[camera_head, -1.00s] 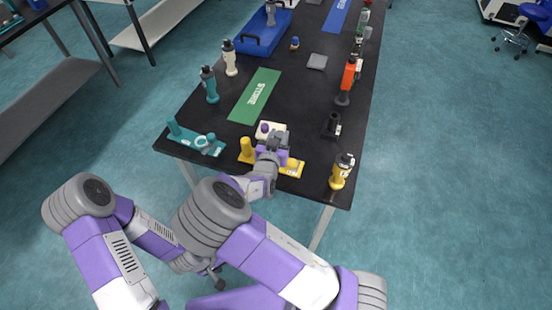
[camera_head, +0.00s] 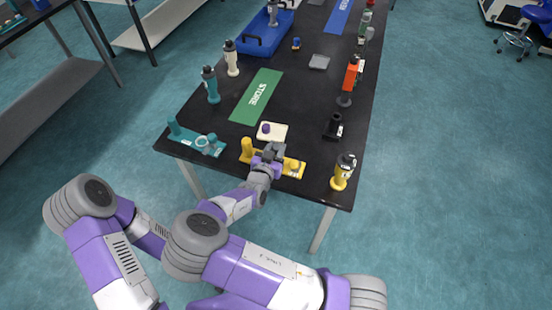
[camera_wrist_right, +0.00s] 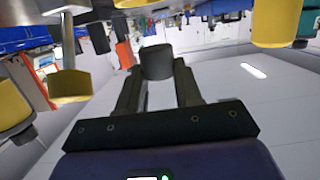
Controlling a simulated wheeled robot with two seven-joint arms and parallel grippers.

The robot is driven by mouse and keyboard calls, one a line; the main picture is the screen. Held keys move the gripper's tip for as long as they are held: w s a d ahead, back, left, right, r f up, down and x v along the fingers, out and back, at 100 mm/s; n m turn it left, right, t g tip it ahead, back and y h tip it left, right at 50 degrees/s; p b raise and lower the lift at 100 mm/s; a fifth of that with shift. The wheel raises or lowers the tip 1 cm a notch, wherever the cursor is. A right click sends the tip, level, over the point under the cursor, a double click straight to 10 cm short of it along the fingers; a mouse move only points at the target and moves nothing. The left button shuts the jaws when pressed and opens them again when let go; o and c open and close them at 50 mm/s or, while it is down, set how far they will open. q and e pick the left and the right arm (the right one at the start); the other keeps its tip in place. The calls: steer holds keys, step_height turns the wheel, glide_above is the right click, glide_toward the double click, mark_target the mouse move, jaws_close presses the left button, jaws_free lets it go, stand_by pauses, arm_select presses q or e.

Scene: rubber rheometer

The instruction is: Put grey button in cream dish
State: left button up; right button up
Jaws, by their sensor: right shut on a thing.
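My right gripper (camera_head: 271,152) is over the yellow stand near the table's front edge. In the right wrist view it is shut on the grey button (camera_wrist_right: 157,62), a short dark grey cylinder held between the fingertips. I cannot pick the grey button out from the gripper in the head view. The cream dish (camera_head: 279,133) is a small square piece lying flat just beyond the gripper. A purple round button (camera_head: 266,128) sits on its left part. The gripper is apart from the dish, on its near side. My left gripper is not in view.
The yellow stand (camera_head: 293,172) with upright posts lies under the gripper. A teal stand (camera_head: 185,137) is to its left, and a yellow-and-black bottle (camera_head: 343,172) to its right. A green mat (camera_head: 256,97) lies beyond the dish. More bottles line both table sides.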

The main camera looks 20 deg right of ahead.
steer(key=shift+f+b, duration=0.45)
steer(key=shift+f, duration=1.9)
steer(key=shift+f, duration=0.2)
steer(key=o, duration=1)
